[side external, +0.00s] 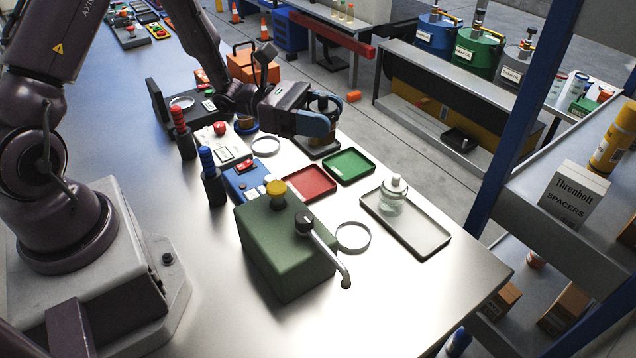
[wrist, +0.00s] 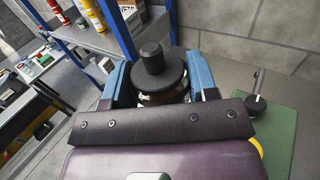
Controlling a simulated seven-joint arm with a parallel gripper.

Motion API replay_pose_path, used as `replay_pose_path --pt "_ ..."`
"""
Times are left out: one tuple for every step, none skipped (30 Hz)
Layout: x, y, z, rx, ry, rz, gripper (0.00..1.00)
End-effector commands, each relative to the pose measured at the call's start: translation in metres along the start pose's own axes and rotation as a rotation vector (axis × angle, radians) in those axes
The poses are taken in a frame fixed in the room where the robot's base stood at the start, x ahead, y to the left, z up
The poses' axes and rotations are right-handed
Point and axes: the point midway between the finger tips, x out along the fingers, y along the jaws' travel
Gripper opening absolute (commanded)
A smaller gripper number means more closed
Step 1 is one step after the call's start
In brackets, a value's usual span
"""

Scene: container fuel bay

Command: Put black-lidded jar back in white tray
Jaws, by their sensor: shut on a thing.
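The black-lidded jar (wrist: 158,75) is between the two blue fingers of my gripper (wrist: 160,82) in the wrist view, its knobbed lid toward the camera. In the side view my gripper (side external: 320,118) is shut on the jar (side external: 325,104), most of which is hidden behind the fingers. The jar shows above a dark tray (side external: 320,152) at the far edge of the bench; I cannot tell how high. The white tray (side external: 432,246) lies nearer the front right, with a white-lidded clear jar (side external: 392,197) in its far left part.
A red tray (side external: 303,184) and a green tray (side external: 349,165) lie between the jar and the white tray. A green box with a lever (side external: 285,245) and a loose ring (side external: 353,237) stand left of the white tray. The bench's front right is clear.

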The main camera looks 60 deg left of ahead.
Motion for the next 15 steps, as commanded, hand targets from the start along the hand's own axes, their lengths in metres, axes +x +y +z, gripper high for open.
replay_pose_path --pt "-0.010 0.004 0.008 0.004 -0.001 0.039 0.25" --pt "-0.014 0.006 0.011 0.003 -0.001 0.054 0.25" --pt "-0.017 0.008 0.014 0.003 -0.001 0.062 0.25" --pt "-0.018 0.008 0.015 0.002 -0.001 0.064 0.25" --pt "-0.017 0.008 0.014 0.000 -0.001 0.060 0.25" --pt "-0.013 0.005 0.010 -0.003 -0.002 0.047 0.25" --pt "-0.007 0.002 0.005 -0.005 -0.002 0.032 0.25" --pt "0.000 0.000 0.000 -0.005 -0.003 0.005 0.25" --pt "0.011 -0.005 -0.007 -0.005 -0.003 -0.044 0.25" --pt "0.020 -0.009 -0.014 -0.005 -0.003 -0.087 0.25" --pt "0.029 -0.013 -0.020 -0.004 -0.003 -0.135 0.25" --pt "0.041 -0.019 -0.029 -0.003 -0.004 -0.202 0.25" --pt "0.049 -0.024 -0.035 -0.003 -0.004 -0.252 0.25" --pt "0.056 -0.029 -0.042 -0.002 -0.004 -0.300 0.25" --pt "0.064 -0.034 -0.050 -0.001 -0.003 -0.361 0.25"
